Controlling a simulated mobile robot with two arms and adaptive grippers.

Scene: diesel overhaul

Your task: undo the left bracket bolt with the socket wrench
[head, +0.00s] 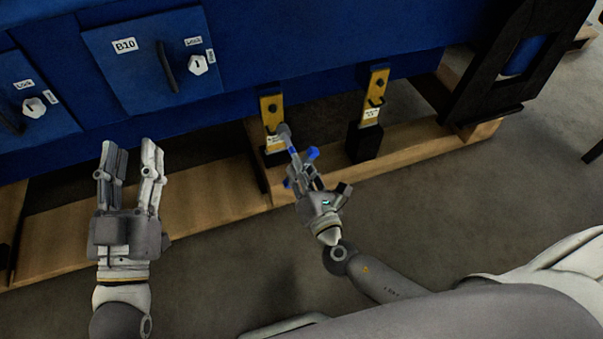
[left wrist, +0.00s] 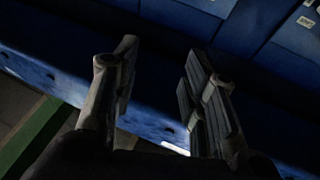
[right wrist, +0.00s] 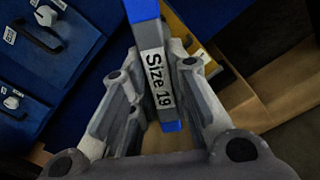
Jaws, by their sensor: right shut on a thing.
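The left yellow bracket (head: 270,108) hangs below the blue engine side, with a white label low on it. My right gripper (head: 302,172) is shut on the socket wrench (head: 293,148), which has a blue handle and a grey head. The wrench's head lies in front of the lower part of the left bracket; I cannot tell whether it sits on the bolt. In the right wrist view the wrench (right wrist: 150,45) shows a "Size 19" label between the fingers. The bolt itself is hidden or too small to tell. My left gripper (head: 131,165) is open and empty, left of the bracket.
A second yellow bracket (head: 375,92) with a black block under it stands to the right. A blue panel marked B10 (head: 150,60) has a handle and lock. Wooden beams (head: 200,205) run along the floor below. A black support (head: 500,60) stands at right.

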